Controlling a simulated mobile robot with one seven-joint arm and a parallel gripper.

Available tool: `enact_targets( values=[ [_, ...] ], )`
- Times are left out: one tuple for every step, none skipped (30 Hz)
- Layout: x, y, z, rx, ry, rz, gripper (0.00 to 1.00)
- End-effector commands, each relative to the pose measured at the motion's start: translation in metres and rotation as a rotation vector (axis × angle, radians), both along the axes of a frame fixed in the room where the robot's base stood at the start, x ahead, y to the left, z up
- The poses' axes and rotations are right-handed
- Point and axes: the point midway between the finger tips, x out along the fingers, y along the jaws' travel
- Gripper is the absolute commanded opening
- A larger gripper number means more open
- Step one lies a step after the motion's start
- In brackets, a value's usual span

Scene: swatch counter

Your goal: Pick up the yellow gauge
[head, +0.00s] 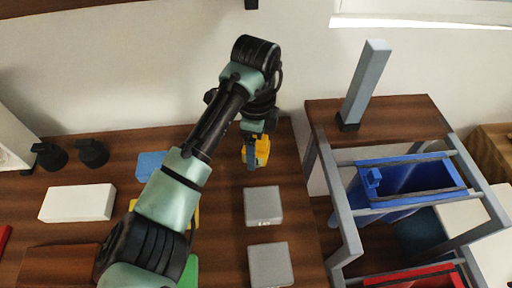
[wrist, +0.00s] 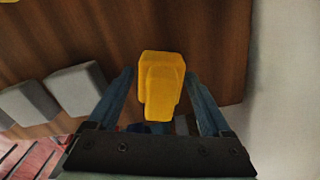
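The yellow gauge (head: 263,149) stands on the brown wooden counter near its back right part, partly hidden behind my gripper (head: 251,160) in the head view. In the wrist view the yellow gauge (wrist: 161,82) is a blocky shape with a narrower raised part. My gripper (wrist: 160,78) shows there with one blue finger on each side of the gauge. The fingers are spread, with a narrow gap between each tip and the gauge. My arm hides part of the counter to the left.
Two grey blocks (head: 263,206) (head: 268,264) lie in front of the gauge. A white block (head: 77,203) and a blue swatch (head: 151,164) lie left. A frame with a blue bin (head: 408,187) and a red bin (head: 418,279) stands right. The wall is close behind.

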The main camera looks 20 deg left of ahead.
Motion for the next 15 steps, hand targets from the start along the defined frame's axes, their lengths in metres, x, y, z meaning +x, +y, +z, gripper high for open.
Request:
enact_targets(
  values=[
    [0.0000,0.0000,0.0002,0.000,0.000,0.000,0.72],
    [0.0000,0.0000,0.0002,0.000,0.000,0.000,0.67],
    [0.0000,0.0000,0.0003,0.000,0.000,0.000,0.60],
    [0.0000,0.0000,0.0003,0.000,0.000,0.000,0.54],
    [0.0000,0.0000,0.0003,0.000,0.000,0.000,0.49],
    [0.0000,0.0000,0.0004,0.000,0.000,0.000,0.42],
    [0.0000,0.0000,0.0004,0.000,0.000,0.000,0.36],
    [0.0000,0.0000,0.0004,0.000,0.000,0.000,0.31],
    [0.0001,0.0000,0.0004,0.000,0.000,0.000,0.24],
    [0.0001,0.0000,0.0004,0.000,0.000,0.000,0.18],
    [0.0001,0.0000,0.0004,0.000,0.000,0.000,0.13],
    [0.0001,-0.0001,0.0004,0.000,0.000,0.000,0.06],
    [0.0001,-0.0001,0.0004,0.000,0.000,0.000,0.00],
    [0.0003,0.0000,0.0008,0.000,-0.001,0.000,0.00],
    [0.0003,0.0000,0.0008,0.000,-0.001,0.000,0.00]
  ],
)
